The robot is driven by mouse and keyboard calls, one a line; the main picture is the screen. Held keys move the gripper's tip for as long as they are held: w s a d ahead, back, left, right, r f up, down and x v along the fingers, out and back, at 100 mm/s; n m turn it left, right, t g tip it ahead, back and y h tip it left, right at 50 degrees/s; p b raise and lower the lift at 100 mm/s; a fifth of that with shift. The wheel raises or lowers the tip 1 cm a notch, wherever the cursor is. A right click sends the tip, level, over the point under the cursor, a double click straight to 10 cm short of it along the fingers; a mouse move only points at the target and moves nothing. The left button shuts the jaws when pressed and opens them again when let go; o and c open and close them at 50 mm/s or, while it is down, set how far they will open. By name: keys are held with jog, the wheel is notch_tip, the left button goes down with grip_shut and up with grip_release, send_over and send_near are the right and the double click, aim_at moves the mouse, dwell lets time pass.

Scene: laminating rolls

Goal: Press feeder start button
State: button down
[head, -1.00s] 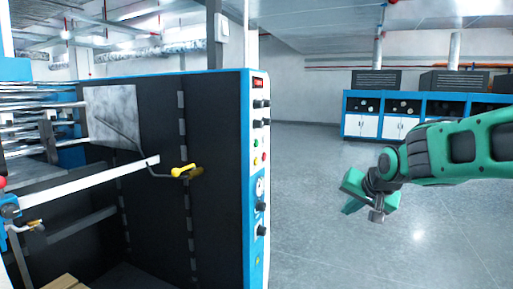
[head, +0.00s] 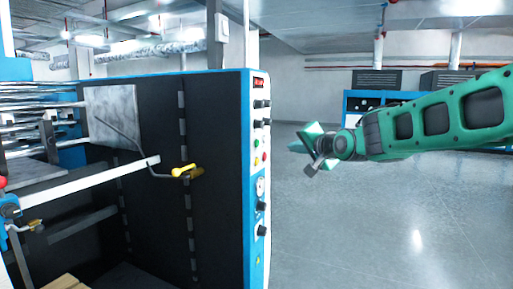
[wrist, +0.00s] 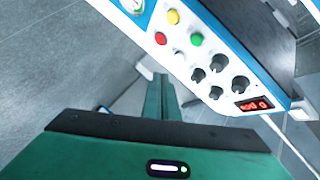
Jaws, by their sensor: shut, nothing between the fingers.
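The control panel (wrist: 218,45) is a white strip with a blue edge on the narrow end of the tall machine. It carries a green button (head: 257,143), a red button (head: 264,157) and a yellow button (head: 257,160). In the wrist view the green button (wrist: 197,39), red button (wrist: 160,38) and yellow button (wrist: 173,17) show clearly. No readable label tells which is feeder start. My green gripper (head: 306,147) is shut and empty, to the right of the panel near button height and apart from it. Its fingers (wrist: 162,82) point toward the panel in the wrist view.
A yellow-handled crank (head: 183,171) juts from the machine's dark side. Grey floor (head: 370,225) is open to the right.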

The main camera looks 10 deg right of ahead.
aim_at(257, 143)
jog(key=w+a, duration=0.5)
jog(key=a, duration=0.2)
dwell(0.3)
jog(key=shift+w+a, duration=0.1)
jog(key=shift+a, duration=0.1)
dwell(1.9)
jog(key=shift+a, duration=0.2)
jog(key=shift+w+a, duration=0.3)
jog(key=shift+a, duration=0.05)
dwell(1.0)
jog(key=shift+d, duration=0.1)
jog(key=shift+s+d, duration=0.5)
jog(key=shift+d, duration=0.1)
